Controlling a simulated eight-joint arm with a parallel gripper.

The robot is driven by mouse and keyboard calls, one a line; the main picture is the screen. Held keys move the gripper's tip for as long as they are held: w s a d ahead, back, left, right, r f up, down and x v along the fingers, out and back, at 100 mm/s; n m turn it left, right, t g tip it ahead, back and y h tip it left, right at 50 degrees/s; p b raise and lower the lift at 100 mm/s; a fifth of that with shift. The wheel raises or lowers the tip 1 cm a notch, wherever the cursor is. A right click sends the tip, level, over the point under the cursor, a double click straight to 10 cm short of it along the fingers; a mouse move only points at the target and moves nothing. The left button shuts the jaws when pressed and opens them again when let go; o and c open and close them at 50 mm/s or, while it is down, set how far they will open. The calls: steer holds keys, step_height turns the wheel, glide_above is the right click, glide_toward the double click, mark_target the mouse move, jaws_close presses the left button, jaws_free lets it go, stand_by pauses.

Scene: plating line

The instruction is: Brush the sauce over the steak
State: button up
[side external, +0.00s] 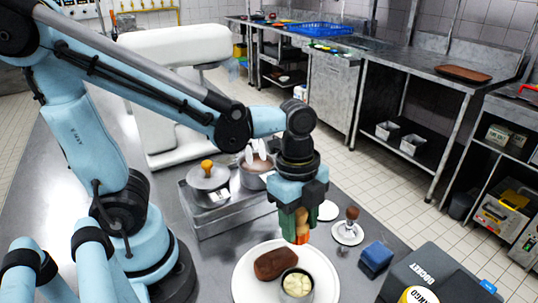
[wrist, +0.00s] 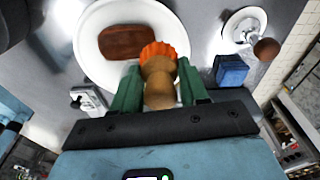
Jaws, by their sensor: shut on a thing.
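The brown steak (side external: 276,263) lies on a white plate (side external: 243,291); both also show in the wrist view, the steak (wrist: 129,42) and the plate (wrist: 88,60). My gripper (wrist: 160,88), with green fingers, is shut on the wooden handle of a brush (wrist: 158,68). The brush (side external: 302,224) points down, its orange head above the far right side of the plate, apart from the steak. A small metal cup of pale pieces (side external: 297,284) stands on the plate beside the steak. I cannot make out any sauce on the steak.
A lidded pot (side external: 208,176) and an open pot with brown contents (side external: 257,172) stand on a metal burner unit behind the plate. A wooden-handled tool on a small white dish (side external: 348,232) and a blue block (side external: 376,257) are to the right. A dark machine (side external: 438,276) borders the front right.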

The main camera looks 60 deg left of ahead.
mark_target(299, 212)
steer(key=shift+r, duration=2.2)
steer(key=shift+s, duration=0.15)
